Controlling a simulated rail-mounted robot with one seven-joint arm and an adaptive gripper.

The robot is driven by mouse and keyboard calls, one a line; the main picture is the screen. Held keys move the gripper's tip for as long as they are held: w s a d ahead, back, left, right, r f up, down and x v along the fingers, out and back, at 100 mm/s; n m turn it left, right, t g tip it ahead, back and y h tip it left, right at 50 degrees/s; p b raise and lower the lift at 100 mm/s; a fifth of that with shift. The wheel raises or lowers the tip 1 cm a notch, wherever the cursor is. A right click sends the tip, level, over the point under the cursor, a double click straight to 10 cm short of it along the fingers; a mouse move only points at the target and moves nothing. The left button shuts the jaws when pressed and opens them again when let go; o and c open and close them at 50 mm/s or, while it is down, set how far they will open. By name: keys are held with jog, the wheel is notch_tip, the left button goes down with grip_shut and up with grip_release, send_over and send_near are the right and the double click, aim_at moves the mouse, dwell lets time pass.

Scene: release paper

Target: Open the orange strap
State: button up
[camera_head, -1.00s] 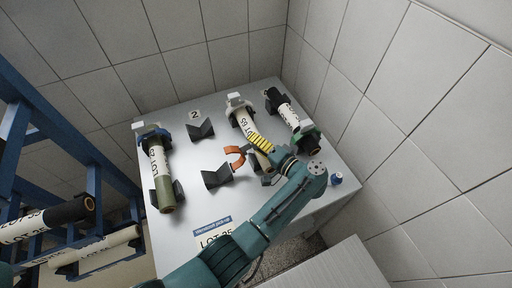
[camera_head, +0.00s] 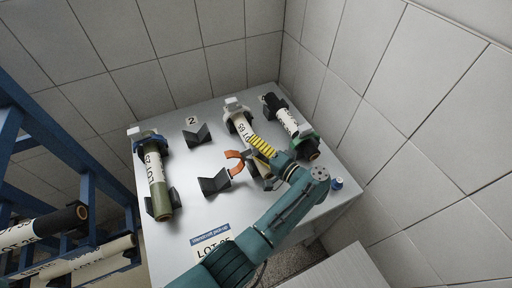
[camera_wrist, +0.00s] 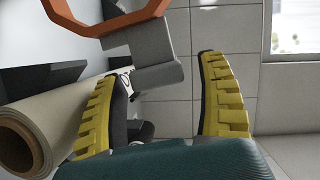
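The orange strap (camera_head: 238,163) is a curved band on the left side of the near end of the middle white roll (camera_head: 241,124). In the wrist view the orange strap (camera_wrist: 108,22) crosses the top left, with a grey tab (camera_wrist: 152,58) attached to it. My gripper (camera_head: 262,158) is by the near end of that roll. In the wrist view my gripper (camera_wrist: 161,70) has its two yellow fingers wide apart. The grey tab is ahead of the gap, near the left fingertip; I cannot tell whether they touch. The roll's brown core shows at the left.
An olive-ended roll (camera_head: 155,176) with a blue strap lies at the left of the table (camera_head: 190,222). A black-ended roll (camera_head: 286,122) with a green strap lies at the right. Black V-supports (camera_head: 214,184) stand on the table. A blue rack (camera_head: 60,150) is at the left; tiled walls close the back and right.

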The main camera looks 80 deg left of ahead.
jog(key=f+v, duration=0.1)
jog(key=v, duration=1.1)
jog(key=shift+r, duration=0.45)
jog(key=shift+c, duration=0.6)
jog(key=s+a+r+h+p, duration=0.1)
jog(key=h+p, duration=0.1)
jog(key=s+a+r+h+p, duration=0.1)
jog(key=s+h+p, duration=0.1)
jog(key=s+a+r+t+h+p, duration=0.1)
jog(key=s+a+h+p, duration=0.1)
jog(key=p, duration=0.1)
jog(key=shift+m, duration=0.4)
jog(key=shift+c, duration=0.8)
jog(key=s+a+r+m+t+h+p, duration=0.25)
jog(key=r+t+h+p, duration=0.2)
jog(key=r, duration=0.25)
jog(key=s+a+r+m+t+h+p, duration=0.1)
jog(key=a+r+m+t+h+p, duration=0.15)
jog(key=r+t+p, duration=0.4)
jog(key=shift+m+g, duration=0.3)
jog(key=shift+g, duration=0.1)
notch_tip(320, 180, down, 6)
jog(key=b, duration=0.5)
jog(key=shift+s+d+b, duration=0.1)
jog(key=shift+d+b, duration=0.05)
jog(key=shift+b, duration=0.25)
notch_tip(320, 180, down, 9)
jog(key=shift+f+p, duration=0.25)
jog(key=shift+p, duration=0.5)
